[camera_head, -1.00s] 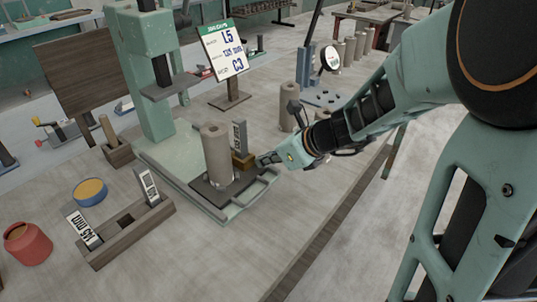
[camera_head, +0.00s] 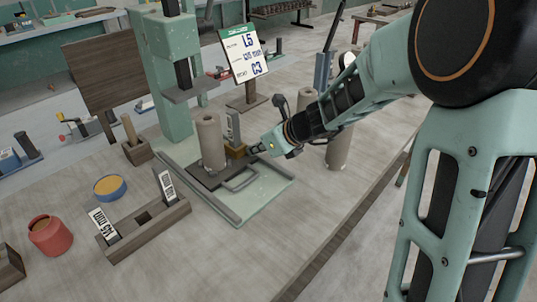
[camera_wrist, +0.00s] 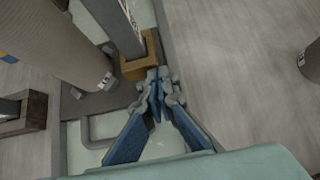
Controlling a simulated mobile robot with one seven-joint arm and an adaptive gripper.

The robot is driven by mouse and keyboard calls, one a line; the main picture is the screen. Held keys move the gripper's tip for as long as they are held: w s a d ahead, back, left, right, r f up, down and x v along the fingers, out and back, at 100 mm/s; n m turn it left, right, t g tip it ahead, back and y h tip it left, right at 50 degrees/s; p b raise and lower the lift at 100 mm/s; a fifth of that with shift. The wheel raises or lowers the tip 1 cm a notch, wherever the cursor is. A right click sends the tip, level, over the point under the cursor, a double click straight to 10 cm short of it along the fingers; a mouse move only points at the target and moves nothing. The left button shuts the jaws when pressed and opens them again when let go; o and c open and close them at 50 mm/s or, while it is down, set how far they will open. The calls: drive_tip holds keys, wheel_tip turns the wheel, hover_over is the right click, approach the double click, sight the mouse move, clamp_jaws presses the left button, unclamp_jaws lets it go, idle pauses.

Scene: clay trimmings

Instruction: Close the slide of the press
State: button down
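The press (camera_head: 175,100) is a pale green column with a dark upper plate (camera_head: 190,93). Its dark slide (camera_head: 205,178) sits on the green base (camera_head: 262,193), with a loop handle (camera_head: 240,182) at the front. A clay cylinder (camera_head: 210,142) stands upright on the slide, seemingly forward of the upper plate. Beside it a grey upright label (camera_head: 233,128) stands in a brass-coloured block (camera_head: 236,152). My gripper (camera_head: 256,149) is right of this block; in the wrist view its blue fingers (camera_wrist: 160,78) are together beside the block, nothing visible between them. Whether they touch it is unclear.
A wooden rack (camera_head: 145,228) with label plates, a blue tin (camera_head: 110,187) and a red pot (camera_head: 50,236) stand at left. A sign (camera_head: 244,52) stands behind the press. Another clay cylinder (camera_head: 339,148) stands to the right.

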drive_tip(key=w+a+p, duration=0.2)
drive_tip(key=w+a, duration=0.1)
drive_tip(key=a, duration=0.1)
drive_tip(key=w+a+p, duration=0.2)
drive_tip(key=w+a, duration=0.2)
drive_tip(key=shift+w+a, duration=0.15)
drive_tip(key=shift+w, duration=0.05)
drive_tip(key=shift+w+a+r, duration=0.1)
drive_tip(key=shift+w+a, duration=0.05)
drive_tip(key=shift+a+r, duration=0.1)
drive_tip(key=shift+r, duration=0.05)
